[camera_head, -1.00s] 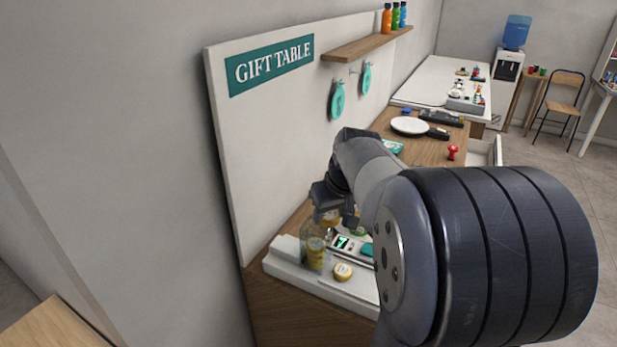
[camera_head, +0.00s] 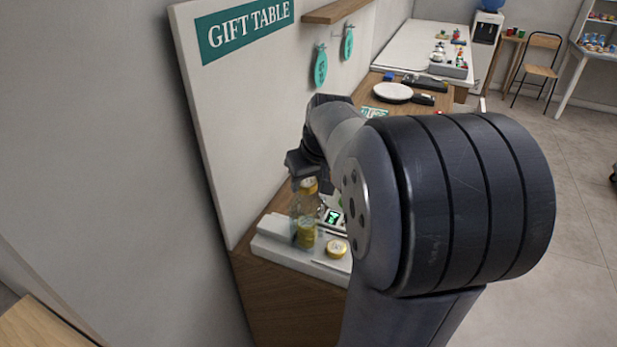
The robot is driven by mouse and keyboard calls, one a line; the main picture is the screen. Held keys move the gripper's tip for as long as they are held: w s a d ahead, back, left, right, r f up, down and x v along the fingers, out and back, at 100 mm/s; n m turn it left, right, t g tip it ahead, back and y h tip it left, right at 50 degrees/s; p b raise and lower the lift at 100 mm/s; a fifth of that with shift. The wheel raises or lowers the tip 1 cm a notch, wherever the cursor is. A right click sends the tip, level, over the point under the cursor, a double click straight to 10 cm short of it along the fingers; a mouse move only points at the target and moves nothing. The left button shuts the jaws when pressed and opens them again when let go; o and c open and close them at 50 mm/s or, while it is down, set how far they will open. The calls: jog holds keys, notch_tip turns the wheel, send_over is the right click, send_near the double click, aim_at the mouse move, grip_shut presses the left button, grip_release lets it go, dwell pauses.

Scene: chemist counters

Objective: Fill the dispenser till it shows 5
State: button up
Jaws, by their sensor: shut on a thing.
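The dispenser is a clear container (camera_head: 303,215) on a white base (camera_head: 277,228), with yellow round pieces showing low inside it. Beside it a small dark display (camera_head: 333,216) shows a green digit that looks like 7, partly hidden by my arm. My gripper (camera_head: 306,174) is over the container's mouth, shut on a yellow round piece (camera_head: 308,186). I cannot tell whether this piece touches the rim.
The base stands on a wooden counter (camera_head: 285,290) against a white back panel with a GIFT TABLE sign (camera_head: 245,28). A white plate (camera_head: 393,92) lies farther back. A shelf (camera_head: 334,11) and two hanging teal tags (camera_head: 320,66) are above. My arm hides the counter's right side.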

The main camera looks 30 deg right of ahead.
jog(key=shift+f+b, duration=1.25)
jog(key=shift+f, duration=0.5)
jog(key=shift+s, duration=0.15)
jog(key=o, duration=1)
jog(key=shift+o, duration=0.2)
jog(key=shift+r, duration=0.1)
jog(key=v, duration=1)
jog(key=shift+s+r, duration=0.2)
jog(key=shift+r, duration=0.05)
jog(key=shift+f, duration=0.15)
